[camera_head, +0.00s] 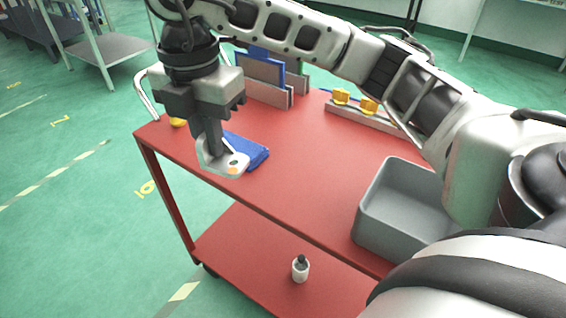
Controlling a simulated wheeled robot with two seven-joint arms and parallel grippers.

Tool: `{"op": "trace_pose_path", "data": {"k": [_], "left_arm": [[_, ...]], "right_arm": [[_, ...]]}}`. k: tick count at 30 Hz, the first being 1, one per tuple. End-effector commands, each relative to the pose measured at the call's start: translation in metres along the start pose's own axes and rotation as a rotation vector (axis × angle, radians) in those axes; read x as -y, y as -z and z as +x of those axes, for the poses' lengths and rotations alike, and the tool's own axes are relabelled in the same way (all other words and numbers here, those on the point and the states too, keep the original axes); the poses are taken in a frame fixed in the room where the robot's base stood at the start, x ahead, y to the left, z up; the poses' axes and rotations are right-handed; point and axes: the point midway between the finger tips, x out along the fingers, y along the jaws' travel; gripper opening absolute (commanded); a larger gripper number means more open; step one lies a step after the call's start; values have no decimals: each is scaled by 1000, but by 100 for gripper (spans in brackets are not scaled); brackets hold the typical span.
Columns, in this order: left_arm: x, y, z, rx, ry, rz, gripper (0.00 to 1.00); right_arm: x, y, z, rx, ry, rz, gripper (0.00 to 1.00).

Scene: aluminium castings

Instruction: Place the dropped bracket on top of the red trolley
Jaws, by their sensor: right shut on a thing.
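The red trolley (300,195) stands in front of me, with a red top and a lower red shelf. My right gripper (210,140) comes in from the right and points down over the left end of the top. It is shut on the bracket (212,160), a light grey metal piece with a round hole and an orange spot. The bracket shows near the trolley's front left edge; I cannot tell whether it touches the top. My left gripper is not in view.
A blue cloth (248,150) lies right behind the bracket. A grey bin (372,215) stands at the right of the top. Upright plates (262,75) and a grey block with yellow parts (365,115) are at the back. A white bottle (300,270) stands on the lower shelf. The top's middle is clear.

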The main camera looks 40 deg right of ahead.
Motion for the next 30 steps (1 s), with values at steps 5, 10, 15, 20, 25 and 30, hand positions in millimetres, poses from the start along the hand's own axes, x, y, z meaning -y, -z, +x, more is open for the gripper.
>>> {"op": "trace_pose_path", "data": {"k": [5,10,15,20,25,30], "left_arm": [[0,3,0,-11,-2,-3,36],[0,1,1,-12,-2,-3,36],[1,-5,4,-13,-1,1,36],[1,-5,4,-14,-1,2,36],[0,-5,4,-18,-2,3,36],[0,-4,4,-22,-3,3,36]], "right_arm": [[0,-1,-5,1,0,166,0],[8,-23,6,1,3,200,0],[21,-63,26,1,4,200,0],[33,-96,48,2,6,198,0],[39,-117,74,2,3,193,0],[41,-125,84,1,0,191,0]]}}
